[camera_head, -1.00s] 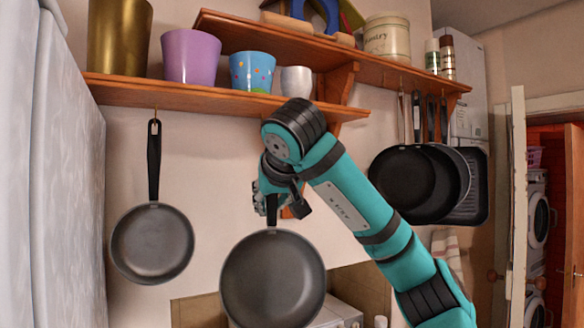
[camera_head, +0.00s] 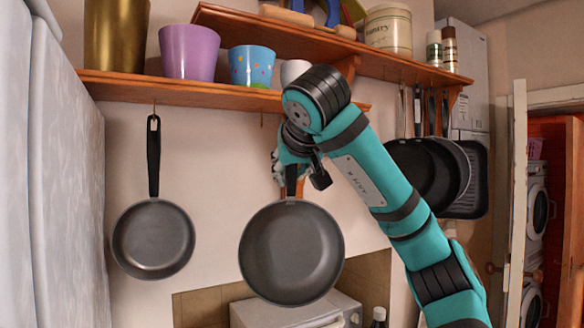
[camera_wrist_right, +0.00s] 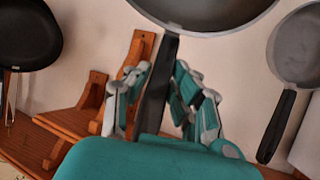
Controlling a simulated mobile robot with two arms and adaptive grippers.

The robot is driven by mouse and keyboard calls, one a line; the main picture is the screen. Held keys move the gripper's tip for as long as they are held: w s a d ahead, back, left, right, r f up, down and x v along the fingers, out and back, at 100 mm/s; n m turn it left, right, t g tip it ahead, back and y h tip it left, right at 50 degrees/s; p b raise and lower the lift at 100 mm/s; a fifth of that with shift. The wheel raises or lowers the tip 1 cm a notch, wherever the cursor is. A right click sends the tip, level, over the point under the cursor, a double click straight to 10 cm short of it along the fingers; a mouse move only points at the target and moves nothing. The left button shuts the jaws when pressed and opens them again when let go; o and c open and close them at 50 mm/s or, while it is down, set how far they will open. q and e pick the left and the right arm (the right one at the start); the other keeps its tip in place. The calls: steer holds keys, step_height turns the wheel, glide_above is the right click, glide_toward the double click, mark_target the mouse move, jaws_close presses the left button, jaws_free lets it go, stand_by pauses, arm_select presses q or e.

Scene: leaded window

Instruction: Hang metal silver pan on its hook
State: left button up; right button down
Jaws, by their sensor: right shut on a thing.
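The metal silver pan (camera_head: 291,253) hangs upright below my right gripper (camera_head: 290,172), its round grey face toward the head camera. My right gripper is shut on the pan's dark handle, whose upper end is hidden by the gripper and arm. The right wrist view shows the fingers (camera_wrist_right: 160,88) on both sides of the handle, with the pan's rim (camera_wrist_right: 205,18) at the top edge. A small empty hook (camera_head: 262,120) shows under the shelf, above and slightly left of the gripper. My left gripper is out of view.
A similar pan (camera_head: 153,240) hangs at left from the wooden shelf (camera_head: 190,92). Several dark pans (camera_head: 415,170) hang at right behind my right arm. Pots stand on the shelf. A white appliance (camera_head: 270,315) stands below the held pan.

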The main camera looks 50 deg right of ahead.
steer(key=w+d+r+p, duration=0.1)
steer(key=w+d+p, duration=0.2)
steer(key=w, duration=1.1)
steer(key=shift+w+d, duration=0.25)
steer(key=shift+d, duration=1)
stand_by(0.6)
jaws_free()
steer(key=shift+f, duration=0.1)
stand_by(0.7)
steer(key=shift+s, duration=0.1)
stand_by(0.5)
steer(key=v, duration=1)
stand_by(0.5)
